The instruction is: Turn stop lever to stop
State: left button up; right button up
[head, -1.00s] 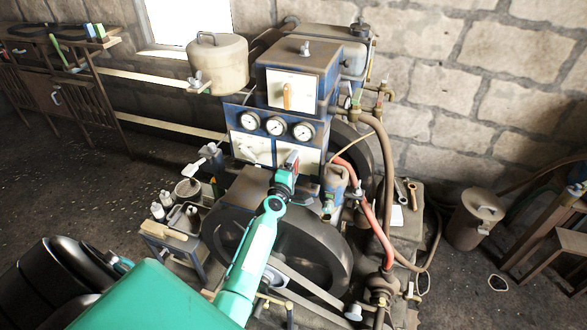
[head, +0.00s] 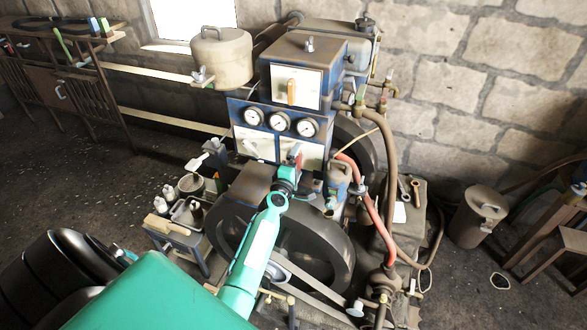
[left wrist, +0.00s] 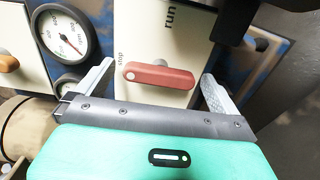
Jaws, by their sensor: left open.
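The stop lever (left wrist: 160,76) is a red bar with a white dot at its left end, on a pale panel (left wrist: 155,35) in the left wrist view. The dotted end lies close to the printed word "stop"; "run" is printed higher up. In the head view the red lever (head: 297,154) shows small on the lower right panel, partly hidden by my gripper. My left gripper (head: 290,172) is in front of this panel. In the left wrist view its two fingers (left wrist: 155,88) are open, one on each side of the lever, apart from its ends. My right gripper is not in view.
A row of gauges (head: 280,121) sits above the panel, and an orange-handled switch (head: 291,92) above those. A black flywheel (head: 325,245) and a red hose (head: 368,205) are below and right.

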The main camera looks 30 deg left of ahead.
pick_arm(q)
jog(key=b+v, duration=0.2)
jog(key=v, duration=1.1)
jog(key=shift+s+d, duration=0.15)
jog(key=shift+s, duration=0.2)
